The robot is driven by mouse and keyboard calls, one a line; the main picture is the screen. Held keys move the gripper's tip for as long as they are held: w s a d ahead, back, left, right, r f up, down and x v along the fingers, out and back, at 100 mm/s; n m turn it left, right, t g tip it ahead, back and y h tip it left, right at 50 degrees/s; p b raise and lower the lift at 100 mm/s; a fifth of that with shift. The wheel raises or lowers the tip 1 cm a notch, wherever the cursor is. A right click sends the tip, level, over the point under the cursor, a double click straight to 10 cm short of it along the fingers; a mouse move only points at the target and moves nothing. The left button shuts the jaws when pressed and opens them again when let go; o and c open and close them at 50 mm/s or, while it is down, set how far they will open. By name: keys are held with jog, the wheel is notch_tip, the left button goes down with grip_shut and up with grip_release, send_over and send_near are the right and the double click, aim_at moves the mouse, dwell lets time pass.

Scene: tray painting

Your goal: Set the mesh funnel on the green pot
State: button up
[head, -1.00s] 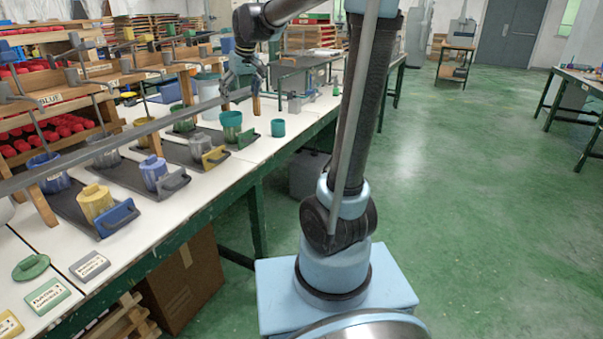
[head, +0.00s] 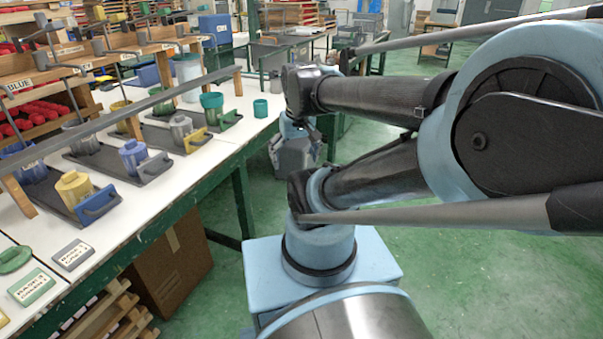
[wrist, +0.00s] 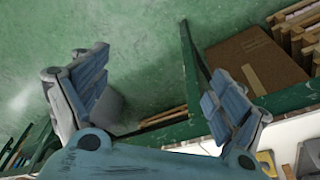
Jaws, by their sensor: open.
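I cannot make out the mesh funnel for certain. My gripper (head: 304,134) hangs off the bench's right edge, right of the cup, partly hidden by my arm. In the wrist view my gripper (wrist: 158,68) is open and empty, above the floor beside the bench.
A long grey rail (head: 120,114) crosses above the bench. A cardboard box (head: 165,262) sits below it. The floor to the right is open.

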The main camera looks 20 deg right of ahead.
jog(key=shift+m, duration=0.3)
jog(key=s+f, duration=0.1)
jog(key=f, duration=0.1)
jog(key=s+d+f, duration=0.1)
jog(key=s, duration=0.1)
jog(key=shift+s+d+f, duration=0.15)
jog(key=shift+s+f, duration=0.15)
jog(key=shift+f, duration=0.05)
